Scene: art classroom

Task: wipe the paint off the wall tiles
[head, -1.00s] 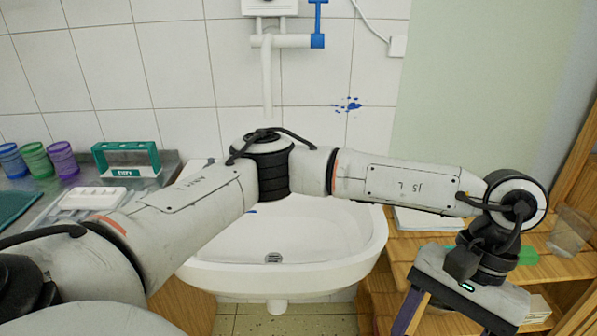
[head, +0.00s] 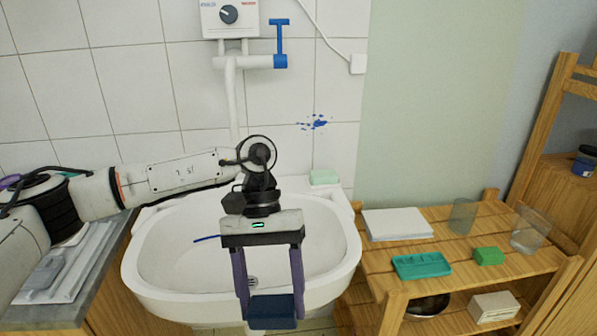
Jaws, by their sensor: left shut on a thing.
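Blue paint spots (head: 314,122) mark the white wall tiles (head: 275,105), right of the blue tap handle. My left gripper (head: 272,308) points down over the front of the white sink (head: 344,262). Its two purple fingers are shut on a dark blue block (head: 271,311), perhaps a sponge. The block is well below the paint and away from the wall. My right gripper is out of view.
A white pipe with a blue tap (head: 279,60) hangs above the sink. Pale green soap (head: 323,177) sits on its back rim.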

